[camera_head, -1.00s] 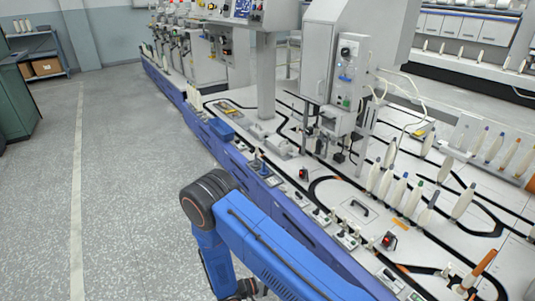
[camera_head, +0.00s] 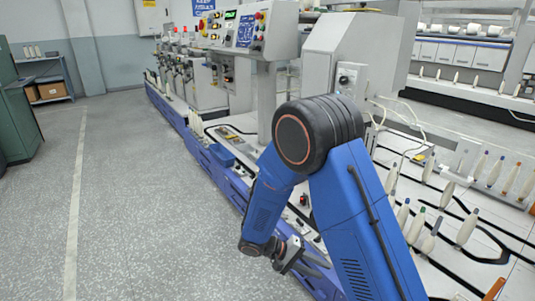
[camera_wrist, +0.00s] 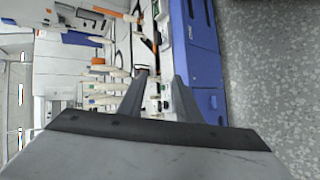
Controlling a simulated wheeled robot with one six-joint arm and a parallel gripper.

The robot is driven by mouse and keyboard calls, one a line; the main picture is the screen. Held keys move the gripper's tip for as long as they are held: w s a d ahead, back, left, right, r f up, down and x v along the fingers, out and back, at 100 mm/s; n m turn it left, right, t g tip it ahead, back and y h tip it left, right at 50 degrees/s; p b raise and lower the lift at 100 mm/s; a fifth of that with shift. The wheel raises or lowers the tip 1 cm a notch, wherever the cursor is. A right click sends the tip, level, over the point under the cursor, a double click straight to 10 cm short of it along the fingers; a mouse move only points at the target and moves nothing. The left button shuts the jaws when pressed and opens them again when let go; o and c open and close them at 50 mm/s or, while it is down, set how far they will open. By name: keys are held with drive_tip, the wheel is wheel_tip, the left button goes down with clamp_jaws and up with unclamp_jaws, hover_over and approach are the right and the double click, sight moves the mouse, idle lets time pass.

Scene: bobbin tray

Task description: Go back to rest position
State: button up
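My gripper (camera_wrist: 160,78) shows in the wrist view with its two dark fingers apart and nothing held between them. In the head view my gripper (camera_head: 312,262) hangs at the end of my folded blue arm, over the blue-fronted edge of the machine bed. White bobbins (camera_head: 467,228) stand upright on the bed at the right, apart from the gripper. Bobbins (camera_wrist: 103,101) also show sideways in the wrist view, left of the fingers. My arm hides part of the bed and some of the bobbins.
The machine bed (camera_head: 490,225) with black tracks runs along the right. A control cabinet (camera_head: 352,80) and a panel (camera_head: 250,30) rise behind my arm. Grey floor (camera_head: 140,190) is clear at the left. A green cabinet (camera_head: 15,120) stands at the far left.

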drive_tip(key=s+d+r+m+y, duration=0.1)
drive_tip(key=s+d+r+y, duration=0.35)
drive_tip(key=r, duration=0.45)
drive_tip(key=s+d+r+y, duration=0.3)
drive_tip(key=s+d+r, duration=0.2)
drive_tip(key=r, duration=0.3)
drive_tip(key=s+d+r+t+y, duration=0.2)
drive_tip(key=s+r+t+y, duration=0.2)
drive_tip(key=s+r, duration=0.6)
drive_tip(key=shift+s+d+r+t, duration=0.2)
drive_tip(key=shift+s+t, duration=0.6)
drive_tip(key=shift+s, duration=0.65)
drive_tip(key=shift+y, duration=0.25)
